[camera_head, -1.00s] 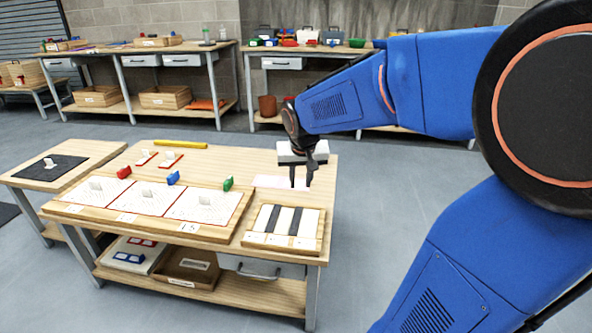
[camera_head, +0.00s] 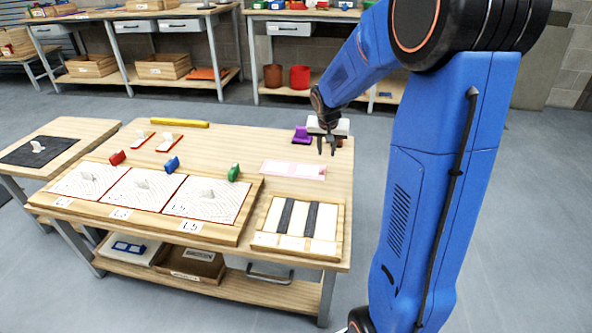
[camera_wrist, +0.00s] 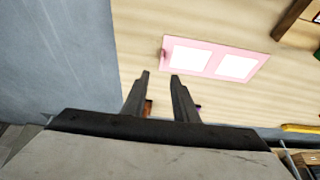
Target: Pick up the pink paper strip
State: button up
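The pink paper strip (camera_head: 293,169) lies flat on the wooden table near its right edge, behind the tray of black and cream strips. In the wrist view the pink paper strip (camera_wrist: 215,59) shows two white panels and lies beyond my fingertips. My gripper (camera_head: 327,147) is above the table's back right part, to the right of and behind the strip, apart from it. In the wrist view my gripper (camera_wrist: 160,75) has its two fingers spread with nothing between them.
A purple object (camera_head: 301,135) stands just left of my gripper. A tray of strips (camera_head: 297,226) lies in front of the pink strip. A large board with white panels (camera_head: 146,190), red, blue and green handles (camera_head: 234,173) and a yellow bar (camera_head: 181,124) are further left.

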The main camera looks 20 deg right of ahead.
jog(key=x, duration=0.5)
jog(key=shift+f, duration=0.15)
jog(key=shift+a+x, duration=0.15)
jog(key=shift+x, duration=1.2)
jog(key=shift+a+x, duration=0.2)
jog(key=shift+x, duration=1.1)
jog(key=shift+s+f, duration=0.1)
jog(key=shift+s, duration=0.05)
jog(key=shift+c, duration=0.4)
grip_shut()
